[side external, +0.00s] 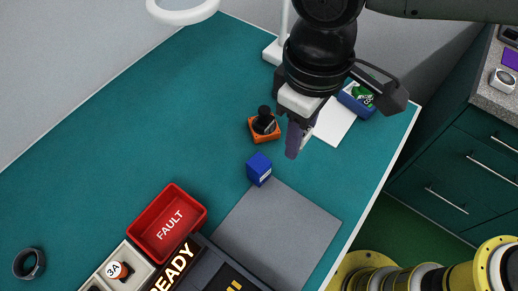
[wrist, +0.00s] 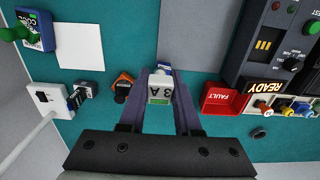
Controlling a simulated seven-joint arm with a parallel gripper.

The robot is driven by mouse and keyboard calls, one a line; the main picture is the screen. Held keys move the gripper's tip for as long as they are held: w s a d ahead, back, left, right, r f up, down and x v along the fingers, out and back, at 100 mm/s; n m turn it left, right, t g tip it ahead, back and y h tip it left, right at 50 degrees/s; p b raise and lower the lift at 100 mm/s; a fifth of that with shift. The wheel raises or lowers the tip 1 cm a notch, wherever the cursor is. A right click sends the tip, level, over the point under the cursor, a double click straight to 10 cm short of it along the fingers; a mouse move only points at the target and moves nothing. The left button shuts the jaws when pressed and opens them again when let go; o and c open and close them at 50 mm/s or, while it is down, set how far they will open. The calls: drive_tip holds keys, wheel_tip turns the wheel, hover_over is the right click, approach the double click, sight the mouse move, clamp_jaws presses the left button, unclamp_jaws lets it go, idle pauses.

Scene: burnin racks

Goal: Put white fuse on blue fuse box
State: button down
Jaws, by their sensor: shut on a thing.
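My gripper (side external: 292,150) is above the teal bench in the side external view, pointing down. In the wrist view its two purple fingers (wrist: 160,100) close on a white fuse (wrist: 160,88) marked 3A, with a green band. In the side external view the fingers hide the fuse. A small blue box (side external: 259,168) with a pale label stands on the bench, left of and below the fingertips in the side external view. In the wrist view a blue piece (wrist: 164,68) shows just beyond the fuse, mostly covered by it. The fuse appears apart from the bench.
An orange block (side external: 264,128) with a black knob stands close behind the gripper. A red FAULT tray (side external: 181,224), grey mat (side external: 275,232) and READY panel (side external: 215,268) lie at the front. Another blue box (side external: 356,99) with a green part is at the back right.

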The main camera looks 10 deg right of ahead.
hover_over(259, 162)
drive_tip(key=f, duration=0.6)
drive_tip(key=shift+s+d, duration=0.15)
drive_tip(key=shift+s, duration=0.05)
drive_tip(key=shift+w+f, duration=0.1)
drive_tip(key=shift+f, duration=0.1)
drive_tip(key=shift+a+f, duration=0.2)
drive_tip(key=shift+f, duration=1.45)
drive_tip(key=c, duration=0.6)
unclamp_jaws()
drive_tip(key=shift+f, duration=0.1)
wheel_tip(259, 162, up, 12)
